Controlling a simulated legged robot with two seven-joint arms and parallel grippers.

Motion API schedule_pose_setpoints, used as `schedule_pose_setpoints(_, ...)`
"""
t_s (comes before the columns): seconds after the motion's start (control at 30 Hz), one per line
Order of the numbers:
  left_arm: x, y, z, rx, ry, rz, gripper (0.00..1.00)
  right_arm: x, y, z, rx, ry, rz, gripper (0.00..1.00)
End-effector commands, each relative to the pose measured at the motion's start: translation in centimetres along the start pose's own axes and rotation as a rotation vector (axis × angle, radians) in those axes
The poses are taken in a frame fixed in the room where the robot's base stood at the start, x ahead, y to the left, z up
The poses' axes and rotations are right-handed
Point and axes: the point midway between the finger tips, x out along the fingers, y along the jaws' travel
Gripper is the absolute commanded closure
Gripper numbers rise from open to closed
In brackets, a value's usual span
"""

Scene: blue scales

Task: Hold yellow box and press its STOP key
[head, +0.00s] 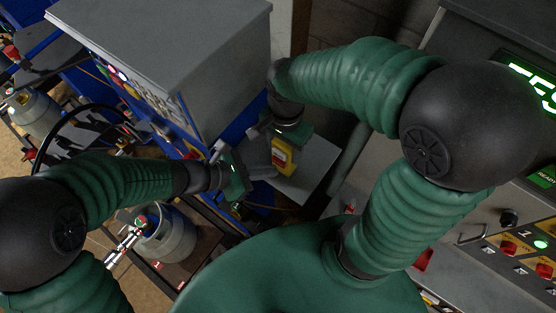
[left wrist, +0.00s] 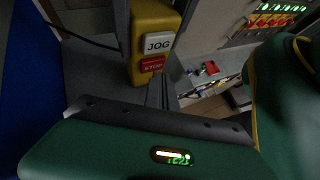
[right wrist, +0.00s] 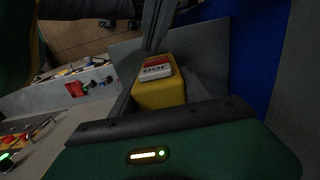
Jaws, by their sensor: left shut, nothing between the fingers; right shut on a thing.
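The yellow box (head: 282,157) hangs from my right gripper (head: 284,141), which is shut on it, left of the concrete-coloured wall. In the left wrist view the yellow box (left wrist: 143,22) shows a white JOG key (left wrist: 158,43) above a red STOP key (left wrist: 152,65). My left gripper (head: 248,171) is shut and empty, left of the box. Its fingers (left wrist: 162,85) stand close to the STOP key's lower right; I cannot tell whether they touch it. In the right wrist view the yellow box (right wrist: 160,95) shows its two keys upside down.
A grey and blue cabinet (head: 165,50) with coloured buttons stands at the back left. A grey plate (head: 310,175) lies below the box. A gas cylinder (head: 165,235) stands at lower left. A control panel (head: 510,225) fills the right side.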

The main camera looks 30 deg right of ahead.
Motion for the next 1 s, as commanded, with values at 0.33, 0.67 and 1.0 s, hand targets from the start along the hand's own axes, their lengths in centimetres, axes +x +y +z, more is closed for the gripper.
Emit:
schedule_pose_setpoints(0.33,0.18,0.10,0.13,-0.001,0.000,0.000,1.00,0.02,-0.01,-0.03,0.000,0.000,-0.001,1.00)
schedule_pose_setpoints(0.67,0.41,0.24,0.26,-0.001,0.001,-0.001,1.00,0.02,-0.01,-0.03,0.000,0.001,-0.001,1.00)
schedule_pose_setpoints(1.0,0.70,0.43,0.49,0.000,0.000,-0.001,1.00,0.01,0.01,-0.01,0.000,0.000,-0.001,1.00)
